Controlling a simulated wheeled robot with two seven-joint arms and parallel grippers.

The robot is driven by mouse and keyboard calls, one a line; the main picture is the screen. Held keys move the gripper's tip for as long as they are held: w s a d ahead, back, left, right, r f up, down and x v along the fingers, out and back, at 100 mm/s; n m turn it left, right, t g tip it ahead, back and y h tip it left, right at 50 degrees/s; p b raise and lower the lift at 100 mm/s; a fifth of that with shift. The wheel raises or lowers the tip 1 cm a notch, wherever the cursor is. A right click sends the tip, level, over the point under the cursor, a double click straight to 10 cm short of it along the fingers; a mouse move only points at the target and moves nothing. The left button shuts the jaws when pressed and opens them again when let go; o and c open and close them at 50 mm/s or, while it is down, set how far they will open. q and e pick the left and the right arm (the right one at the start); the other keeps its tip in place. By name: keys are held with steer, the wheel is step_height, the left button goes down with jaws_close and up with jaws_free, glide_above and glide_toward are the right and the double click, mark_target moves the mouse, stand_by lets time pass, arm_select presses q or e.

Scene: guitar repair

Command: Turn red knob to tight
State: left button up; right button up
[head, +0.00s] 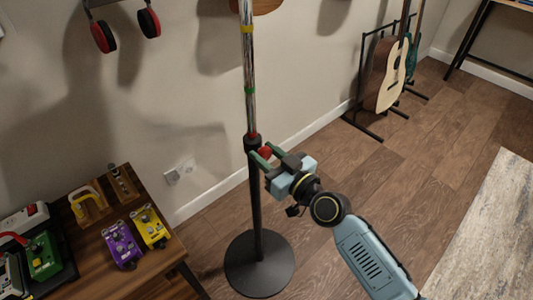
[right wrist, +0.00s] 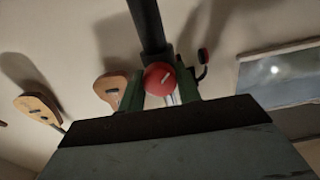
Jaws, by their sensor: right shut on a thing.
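The red knob (head: 265,153) is on the side of the stand's black clutch, where the chrome upper tube (head: 249,100) meets the black lower tube (head: 256,200). My right gripper (head: 262,154) is at the knob, its green fingers on either side of it. In the right wrist view the round red knob (right wrist: 159,79), with a pale mark on its face, sits between the two fingers (right wrist: 160,90), and they are shut on it. The stand is upright on its round black base (head: 259,264). My left gripper is not in view.
A wooden table (head: 172,262) with purple (head: 122,244) and yellow (head: 150,227) pedals stands at the left. Guitars on a rack (head: 385,75) stand at the back right. Red and black headphones (head: 103,36) hang on the wall. Open floor lies right of the stand.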

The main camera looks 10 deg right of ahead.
steer(key=o, duration=1)
steer(key=shift+c, duration=0.2)
steer(key=v, duration=1.3)
steer(key=shift+s, duration=0.2)
steer(key=shift+d, duration=0.15)
